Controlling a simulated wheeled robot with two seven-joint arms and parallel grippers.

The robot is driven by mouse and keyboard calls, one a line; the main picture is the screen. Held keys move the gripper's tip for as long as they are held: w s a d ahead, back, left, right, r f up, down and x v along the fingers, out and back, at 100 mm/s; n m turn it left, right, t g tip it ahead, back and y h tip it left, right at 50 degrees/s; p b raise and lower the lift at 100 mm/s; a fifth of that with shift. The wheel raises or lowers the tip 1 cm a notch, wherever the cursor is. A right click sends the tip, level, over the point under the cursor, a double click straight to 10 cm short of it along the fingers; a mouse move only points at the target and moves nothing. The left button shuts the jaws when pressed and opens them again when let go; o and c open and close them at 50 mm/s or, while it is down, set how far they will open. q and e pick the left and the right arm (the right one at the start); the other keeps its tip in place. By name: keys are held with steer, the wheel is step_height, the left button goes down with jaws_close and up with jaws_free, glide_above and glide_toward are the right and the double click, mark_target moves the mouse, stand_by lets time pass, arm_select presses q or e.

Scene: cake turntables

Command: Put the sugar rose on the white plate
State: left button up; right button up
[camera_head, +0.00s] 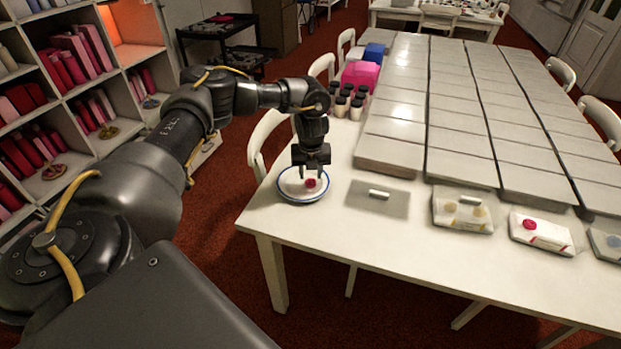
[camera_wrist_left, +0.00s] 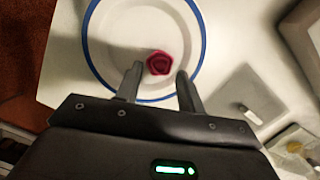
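The sugar rose (camera_head: 311,183) is small and dark red. It appears to rest on the white plate (camera_head: 290,189), which has a blue rim and stands at the near left corner of the table. In the left wrist view the rose (camera_wrist_left: 158,64) lies inside the blue ring of the plate (camera_wrist_left: 110,48). My left gripper (camera_head: 311,175) points down over the plate, its fingers on either side of the rose. In the left wrist view the left gripper (camera_wrist_left: 158,73) is open, with a gap between each fingertip and the rose. My right gripper is not in view.
A grey mat with a small white bar (camera_head: 379,193) lies right of the plate. Several packets (camera_head: 462,212) line the table's front. Grey slabs (camera_head: 390,150) cover much of the table. Dark-capped jars (camera_head: 356,108) and a pink box (camera_head: 361,76) stand behind the plate.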

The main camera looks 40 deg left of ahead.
mark_target(311, 184)
arm_select(q)
step_height(311, 184, up, 9)
steer(key=s+d, duration=0.1)
steer(key=shift+f, duration=0.1)
stand_by(0.5)
